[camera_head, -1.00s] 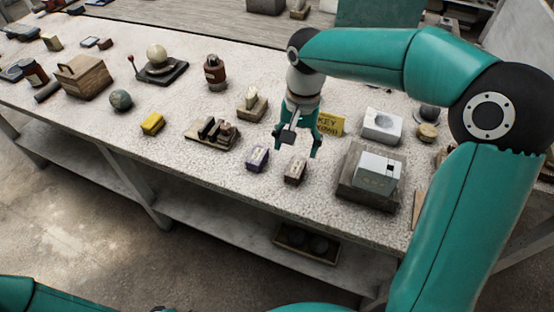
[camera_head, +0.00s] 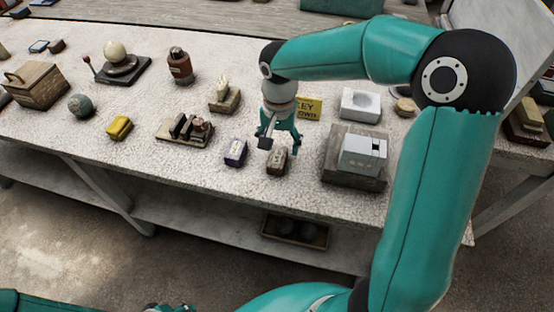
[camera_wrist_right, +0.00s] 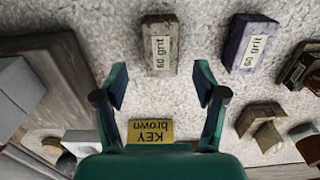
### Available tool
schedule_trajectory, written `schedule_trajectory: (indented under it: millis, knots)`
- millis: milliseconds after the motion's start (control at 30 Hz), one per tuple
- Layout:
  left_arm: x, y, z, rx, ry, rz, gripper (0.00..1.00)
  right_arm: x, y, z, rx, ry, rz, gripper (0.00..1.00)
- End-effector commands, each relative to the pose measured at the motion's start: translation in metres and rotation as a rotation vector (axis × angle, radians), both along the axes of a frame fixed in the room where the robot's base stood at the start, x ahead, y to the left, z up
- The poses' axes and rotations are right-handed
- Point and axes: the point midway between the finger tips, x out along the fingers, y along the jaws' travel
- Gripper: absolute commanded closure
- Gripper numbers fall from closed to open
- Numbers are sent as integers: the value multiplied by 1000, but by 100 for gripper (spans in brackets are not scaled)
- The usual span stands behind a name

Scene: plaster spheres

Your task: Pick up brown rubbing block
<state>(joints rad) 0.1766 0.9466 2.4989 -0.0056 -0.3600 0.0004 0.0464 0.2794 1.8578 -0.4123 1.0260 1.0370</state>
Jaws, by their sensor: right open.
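The brown rubbing block (camera_head: 277,160) lies near the front edge of the table in the head view, with a pale label on top. It also shows in the right wrist view (camera_wrist_right: 159,60), its label reading "60 grit". My right gripper (camera_head: 280,143) is open and empty, pointing down above and slightly behind the block. In the right wrist view the open fingers (camera_wrist_right: 160,84) stand apart, with the block beyond the gap between them, not gripped. A yellow card (camera_head: 308,108) reading "KEY brown" lies behind the gripper and shows in the wrist view (camera_wrist_right: 150,131).
A purple block (camera_head: 235,152) lies close to the left of the brown one. A grey box on a slab (camera_head: 340,178) stands to the right. A wooden rack (camera_head: 172,138) and yellow block (camera_head: 120,127) lie further left. Bare table lies in front.

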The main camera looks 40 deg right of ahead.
Motion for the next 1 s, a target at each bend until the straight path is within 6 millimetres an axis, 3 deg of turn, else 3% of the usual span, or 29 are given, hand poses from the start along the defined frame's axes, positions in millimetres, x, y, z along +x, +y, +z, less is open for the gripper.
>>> schedule_trajectory:
  millis: [400, 700, 1000]
  knots:
    - [0, 0, 6, 0, 0, 0, 60, -1, 5, -48, 1, 3, 2, 29]
    - [0, 0, 6, 0, 0, 0, 60, -1, 5, -52, 1, 1, 2, 31]
    - [0, 0, 6, 0, 0, 0, 60, -1, 5, -52, 1, 1, 1, 81]
